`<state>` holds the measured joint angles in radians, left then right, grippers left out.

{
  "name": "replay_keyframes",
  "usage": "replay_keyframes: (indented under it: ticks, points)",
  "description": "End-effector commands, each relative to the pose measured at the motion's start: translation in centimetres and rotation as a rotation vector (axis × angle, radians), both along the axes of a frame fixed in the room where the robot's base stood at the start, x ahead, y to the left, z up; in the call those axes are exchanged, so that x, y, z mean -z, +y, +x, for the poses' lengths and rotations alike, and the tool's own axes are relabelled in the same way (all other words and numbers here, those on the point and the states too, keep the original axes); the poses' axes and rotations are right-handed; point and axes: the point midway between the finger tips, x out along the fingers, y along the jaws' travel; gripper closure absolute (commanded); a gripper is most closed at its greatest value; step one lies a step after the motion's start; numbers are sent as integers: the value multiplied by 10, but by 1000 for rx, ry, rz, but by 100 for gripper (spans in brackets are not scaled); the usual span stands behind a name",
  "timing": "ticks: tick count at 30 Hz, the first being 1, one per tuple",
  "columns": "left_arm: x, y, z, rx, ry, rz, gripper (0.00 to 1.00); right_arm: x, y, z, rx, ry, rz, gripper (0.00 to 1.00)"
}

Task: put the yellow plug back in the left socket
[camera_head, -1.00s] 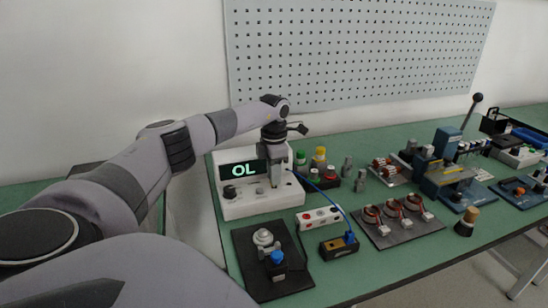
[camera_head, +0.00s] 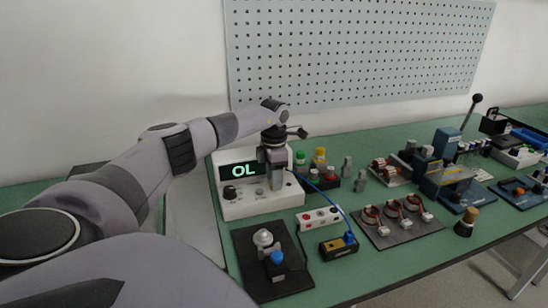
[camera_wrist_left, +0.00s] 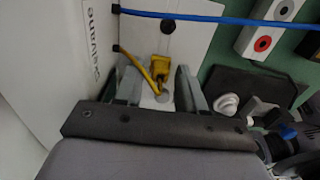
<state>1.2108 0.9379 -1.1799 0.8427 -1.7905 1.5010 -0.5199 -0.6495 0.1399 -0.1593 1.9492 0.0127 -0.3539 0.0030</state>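The bench meter (camera_head: 232,207) is a white box with a green "OL" display at the left of the bench. My left gripper (camera_head: 277,187) points down at the right part of its front. In the left wrist view, my left gripper (camera_wrist_left: 158,86) is open, with a finger on each side of the yellow plug (camera_wrist_left: 160,70) and visible gaps between. A yellow cable (camera_wrist_left: 135,62) runs to the plug. A dark round hole (camera_wrist_left: 168,26) shows on the white face beyond it. I cannot tell whether the plug's tip is in a socket. My right gripper is not in view.
A blue cable (camera_head: 336,205) arcs from the meter to a small black box (camera_head: 338,248). A white block with red and black spots (camera_head: 319,218) and a dark mat (camera_head: 259,289) lie in front. Several coloured-top jars (camera_head: 319,158) stand right of the gripper.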

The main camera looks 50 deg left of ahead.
Motion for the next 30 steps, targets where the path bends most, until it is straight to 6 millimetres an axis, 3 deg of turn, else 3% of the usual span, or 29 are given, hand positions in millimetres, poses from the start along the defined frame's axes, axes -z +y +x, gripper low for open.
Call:
replay_keyframes:
  ticks: [11, 22, 30]
  points:
    - [-5, 0, 0, 0, -1, 1, 52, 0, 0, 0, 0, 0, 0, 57]
    - [-60, 0, 1, 0, -4, -1, 52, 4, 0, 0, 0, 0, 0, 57]
    - [-72, 0, 0, -1, 0, 0, 52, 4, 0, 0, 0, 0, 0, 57]
